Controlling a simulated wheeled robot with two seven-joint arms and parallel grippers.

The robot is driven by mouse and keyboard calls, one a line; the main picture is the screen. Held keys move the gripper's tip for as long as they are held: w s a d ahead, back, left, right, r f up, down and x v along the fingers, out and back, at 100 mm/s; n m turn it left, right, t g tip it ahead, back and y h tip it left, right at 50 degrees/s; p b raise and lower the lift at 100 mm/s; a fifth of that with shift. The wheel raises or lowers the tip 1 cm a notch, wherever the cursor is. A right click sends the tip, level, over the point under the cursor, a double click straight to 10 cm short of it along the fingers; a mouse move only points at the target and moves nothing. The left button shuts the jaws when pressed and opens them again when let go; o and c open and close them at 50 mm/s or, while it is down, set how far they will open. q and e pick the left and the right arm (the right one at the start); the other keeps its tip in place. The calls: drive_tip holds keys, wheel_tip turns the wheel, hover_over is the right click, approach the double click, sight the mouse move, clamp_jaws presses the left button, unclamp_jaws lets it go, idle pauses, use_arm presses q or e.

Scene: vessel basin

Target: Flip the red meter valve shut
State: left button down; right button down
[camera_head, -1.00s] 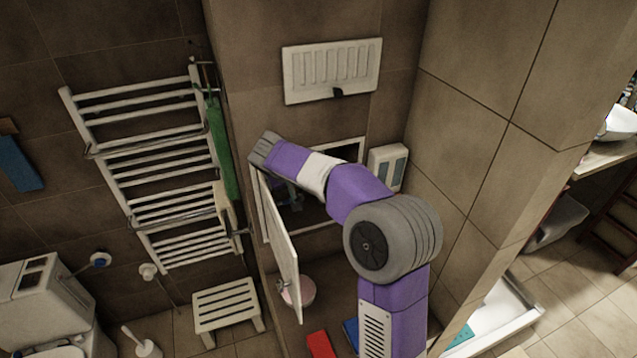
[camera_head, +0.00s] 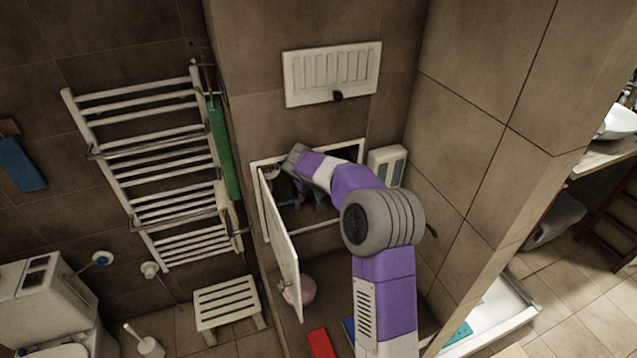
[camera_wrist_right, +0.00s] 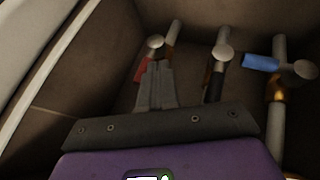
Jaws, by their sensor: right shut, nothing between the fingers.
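The red meter valve (camera_wrist_right: 141,68) shows in the right wrist view, inside the wall niche. Its red handle slants down from a round metal cap (camera_wrist_right: 155,42), roughly along its pipe. My right gripper (camera_wrist_right: 158,68) is shut and empty, with its fingertips just below the cap and right beside the red handle. The fingers cover part of the handle and pipe, and I cannot tell whether they touch it. In the head view, my right arm reaches into the niche and hides the valves. My left gripper is out of view.
A dark-handled valve (camera_wrist_right: 215,82) and a blue-handled valve (camera_wrist_right: 261,62) stand to the right of the red one. The niche's white door (camera_head: 280,235) hangs open at the left. A towel rack (camera_head: 150,150) and a stool (camera_head: 227,303) are further left.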

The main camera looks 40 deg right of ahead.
drive_tip(key=shift+s+d+r+y+p, duration=0.15)
drive_tip(key=shift+d+r+y+p, duration=0.1)
drive_tip(key=shift+d+y+p, duration=0.3)
idle(0.4)
drive_tip(key=shift+s+d+f+b, duration=0.15)
drive_tip(key=shift+s+d+b, duration=0.15)
drive_tip(key=shift+d, duration=0.55)
drive_tip(key=shift+s+d+f+b, duration=0.1)
drive_tip(key=shift+s+d+b, duration=0.15)
drive_tip(key=shift+d, duration=0.6)
drive_tip(key=shift+s+d+f+b, duration=0.15)
drive_tip(key=shift+s+d+b, duration=0.15)
drive_tip(key=shift+d, duration=0.7)
